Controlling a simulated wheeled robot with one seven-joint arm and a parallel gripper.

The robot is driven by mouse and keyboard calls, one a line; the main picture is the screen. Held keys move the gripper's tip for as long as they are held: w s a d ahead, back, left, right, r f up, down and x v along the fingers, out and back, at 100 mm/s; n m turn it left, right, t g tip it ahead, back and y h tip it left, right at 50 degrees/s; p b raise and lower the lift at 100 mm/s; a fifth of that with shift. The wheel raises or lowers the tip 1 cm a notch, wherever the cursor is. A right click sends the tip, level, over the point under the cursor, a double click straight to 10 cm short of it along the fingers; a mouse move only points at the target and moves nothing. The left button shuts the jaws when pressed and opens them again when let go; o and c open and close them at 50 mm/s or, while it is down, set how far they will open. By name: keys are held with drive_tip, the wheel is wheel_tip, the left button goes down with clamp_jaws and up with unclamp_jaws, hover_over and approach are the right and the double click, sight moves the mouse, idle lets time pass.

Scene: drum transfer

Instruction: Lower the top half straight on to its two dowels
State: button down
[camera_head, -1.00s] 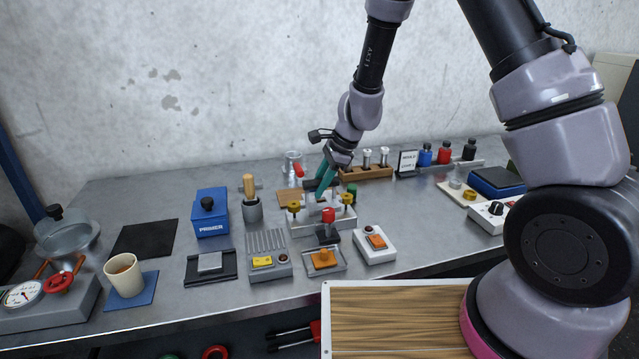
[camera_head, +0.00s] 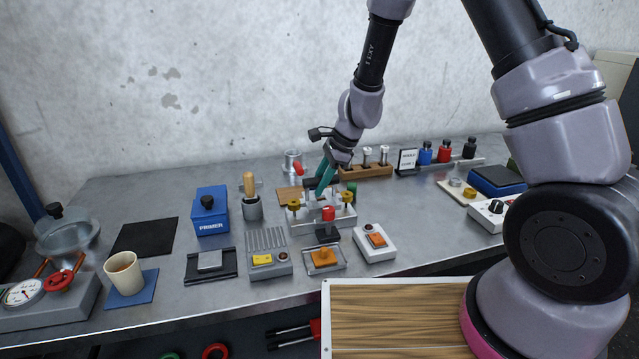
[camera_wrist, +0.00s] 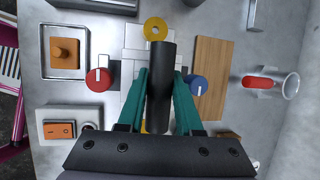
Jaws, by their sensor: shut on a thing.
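My gripper (camera_head: 322,188) is over the pale two-part block between its yellow knobs. In the wrist view its teal fingers (camera_wrist: 161,78) stand on both sides of a dark cylinder and are shut on it; it looks like the handle of the top half. The pale top half (camera_head: 321,203) sits low over the pale base (camera_head: 332,222); I cannot tell whether they touch. Yellow knobs (camera_head: 294,205) (camera_wrist: 156,28) stand at both ends. The dowels are hidden by the block, handle and fingers.
A red knob (camera_head: 328,214) stands at the block's near side, and a blue knob (camera_wrist: 196,84) at its other side. A wooden board (camera_wrist: 211,78) and a glass cup (camera_head: 292,160) lie beyond. An orange-switch box (camera_head: 374,243) is close in front.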

drive_tip(key=shift+f, duration=1.3)
idle(0.4)
unclamp_jaws()
idle(0.3)
drive_tip(key=shift+r, duration=3.75)
